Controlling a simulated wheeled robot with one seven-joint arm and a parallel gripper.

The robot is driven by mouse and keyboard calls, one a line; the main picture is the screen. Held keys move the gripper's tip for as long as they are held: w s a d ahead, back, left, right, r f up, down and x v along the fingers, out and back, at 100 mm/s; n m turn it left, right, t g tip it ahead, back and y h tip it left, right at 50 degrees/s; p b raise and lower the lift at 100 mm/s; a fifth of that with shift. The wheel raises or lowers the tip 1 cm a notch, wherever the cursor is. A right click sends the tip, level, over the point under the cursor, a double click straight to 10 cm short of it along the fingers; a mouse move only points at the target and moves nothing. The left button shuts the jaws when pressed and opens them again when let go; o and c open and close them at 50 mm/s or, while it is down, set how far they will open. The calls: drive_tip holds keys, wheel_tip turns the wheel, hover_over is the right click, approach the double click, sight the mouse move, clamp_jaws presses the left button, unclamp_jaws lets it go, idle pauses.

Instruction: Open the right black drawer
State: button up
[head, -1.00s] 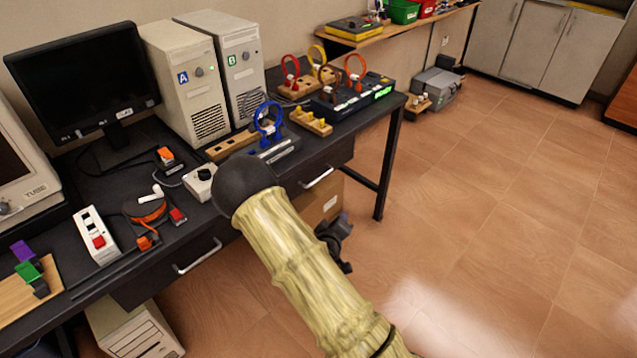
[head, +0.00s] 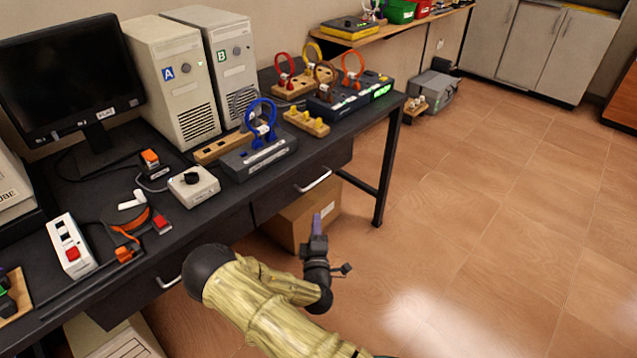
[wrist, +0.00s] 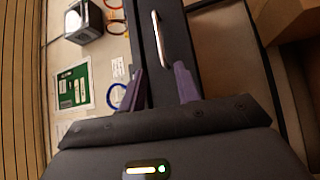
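The right black drawer (head: 283,200) is under the black workbench and looks shut, its front flush with the bench. Its silver bar handle (head: 314,182) shows on the front. In the wrist view the handle (wrist: 161,38) lies ahead of my fingers, between their lines, and the dark drawer front (wrist: 178,30) is around it. My gripper (head: 318,222) is in front of and below the handle, apart from it. In the wrist view my gripper (wrist: 161,75) has its two purple fingers spread with nothing between them.
A left drawer with its own handle (head: 169,283) is beside it. A cardboard box (head: 298,220) stands on the floor under the bench, behind my gripper. A bench leg (head: 386,170) is to the right. The tiled floor (head: 500,200) at right is clear.

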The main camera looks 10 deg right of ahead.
sight(317, 182)
drive_tip(key=w+d, duration=0.1)
drive_tip(key=w, duration=0.4)
drive_tip(key=w+d+r, duration=0.1)
drive_tip(key=w, duration=0.5)
drive_tip(key=w+d+r, duration=0.1)
drive_tip(key=w, duration=0.4)
drive_tip(key=shift+w+r+b, duration=0.15)
drive_tip(key=shift+w+b, duration=0.2)
drive_tip(key=shift+b, duration=0.05)
drive_tip(key=shift+c, duration=0.4)
clamp_jaws()
drive_tip(key=shift+d, duration=0.15)
